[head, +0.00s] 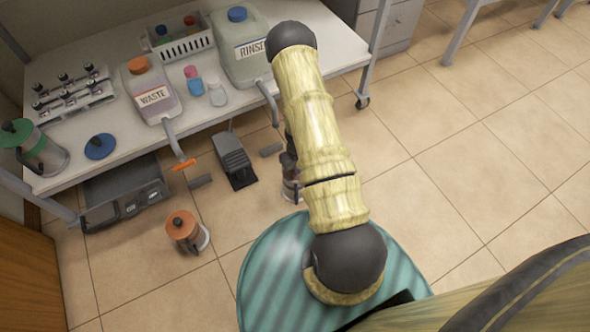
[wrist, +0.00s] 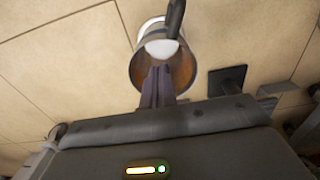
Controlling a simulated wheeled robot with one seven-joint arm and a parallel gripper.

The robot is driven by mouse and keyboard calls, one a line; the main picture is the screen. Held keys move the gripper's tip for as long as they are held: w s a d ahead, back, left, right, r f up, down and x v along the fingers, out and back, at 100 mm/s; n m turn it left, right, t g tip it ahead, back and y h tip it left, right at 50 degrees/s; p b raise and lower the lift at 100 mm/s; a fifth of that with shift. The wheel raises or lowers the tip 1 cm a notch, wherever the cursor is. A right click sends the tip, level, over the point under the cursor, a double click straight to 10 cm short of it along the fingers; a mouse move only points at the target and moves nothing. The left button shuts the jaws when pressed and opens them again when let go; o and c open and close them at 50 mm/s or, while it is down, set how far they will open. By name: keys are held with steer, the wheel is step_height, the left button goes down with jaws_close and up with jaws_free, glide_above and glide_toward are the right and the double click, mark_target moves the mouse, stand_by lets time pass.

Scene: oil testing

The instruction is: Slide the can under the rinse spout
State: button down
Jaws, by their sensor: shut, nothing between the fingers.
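The can (wrist: 180,80) shows in the wrist view as an open metal cylinder with a brownish inside. The rinse jug (head: 240,62) stands on the bench with a grey spout (head: 267,100) pointing down off the front edge. My gripper (wrist: 158,72) is shut and empty, its fingertips at the can's near side. I cannot tell whether they touch it.
A waste jug (head: 150,92) with its own spout stands on the bench (head: 195,120). An orange-lidded can (head: 183,230) stands on the floor. A black pedal (head: 235,160) lies on the floor left of my arm. Tiled floor to the right is clear.

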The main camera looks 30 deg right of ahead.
mark_target(291, 172)
steer(key=f+b, duration=0.5)
steer(key=f, duration=0.4)
steer(key=shift+w+b, duration=0.2)
steer(key=shift+b, duration=0.1)
steer(key=shift+w+f+b, duration=0.1)
steer(key=shift+w+b, duration=0.3)
steer(key=shift+w, duration=1.3)
steer(key=shift+w+a, duration=0.1)
steer(key=shift+w, duration=0.05)
